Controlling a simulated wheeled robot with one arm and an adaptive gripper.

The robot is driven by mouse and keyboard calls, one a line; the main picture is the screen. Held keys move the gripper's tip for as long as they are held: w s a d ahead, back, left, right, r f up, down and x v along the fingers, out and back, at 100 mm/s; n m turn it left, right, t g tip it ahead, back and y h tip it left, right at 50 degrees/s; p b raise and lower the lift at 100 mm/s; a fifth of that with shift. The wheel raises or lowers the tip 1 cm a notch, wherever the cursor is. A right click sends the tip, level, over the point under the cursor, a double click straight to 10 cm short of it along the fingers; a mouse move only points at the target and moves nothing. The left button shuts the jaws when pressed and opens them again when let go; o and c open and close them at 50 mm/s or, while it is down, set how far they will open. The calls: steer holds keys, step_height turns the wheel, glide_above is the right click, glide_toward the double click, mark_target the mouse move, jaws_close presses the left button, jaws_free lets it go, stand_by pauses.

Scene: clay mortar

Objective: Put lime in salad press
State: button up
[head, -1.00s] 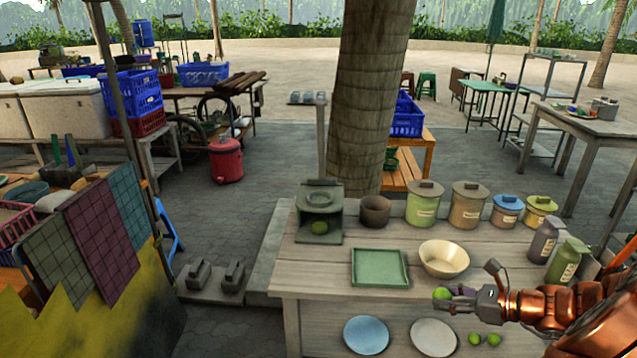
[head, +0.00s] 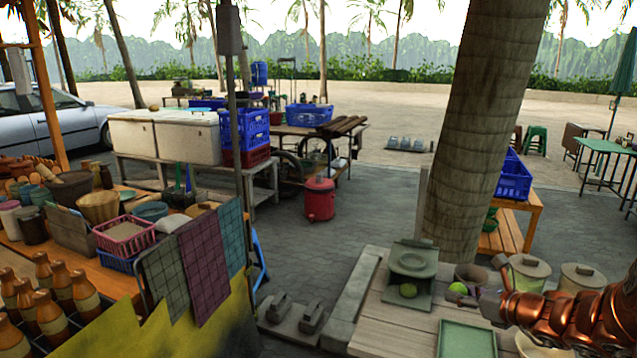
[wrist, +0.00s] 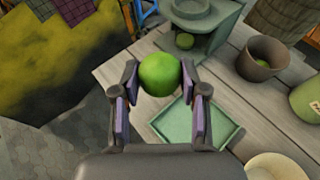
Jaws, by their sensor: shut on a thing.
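A bright green lime (head: 457,288) is held between the fingers of my gripper (head: 466,294). In the wrist view the lime (wrist: 159,74) sits between the two fingertips (wrist: 158,80), above the table. The salad press (head: 412,258), a grey-green stand with a round top and an open front, is to the left of my gripper on the table.
A dark bowl (wrist: 262,62) stands beside the press. A green square tray (head: 466,340) lies in front. Lidded jars (head: 528,271) line the table's back, right of the press. A cream bowl (wrist: 275,166) is near the wrist view's lower right. A stall with bottles (head: 45,290) is left.

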steer(key=w+a+r+m+h+p, duration=0.1)
steer(key=a+r, duration=0.3)
steer(key=a, duration=0.4)
steer(key=w+a+r+h+p, duration=0.1)
steer(key=w+a+r+p, duration=0.1)
steer(key=a+r, duration=0.3)
steer(key=w+a, duration=0.1)
steer(key=a, duration=0.1)
steer(key=shift+w+a+r+m+t+p, duration=0.25)
steer(key=shift+w+a+m+t+p, duration=0.1)
steer(key=shift+m+t, duration=0.05)
steer(key=shift+s, duration=0.15)
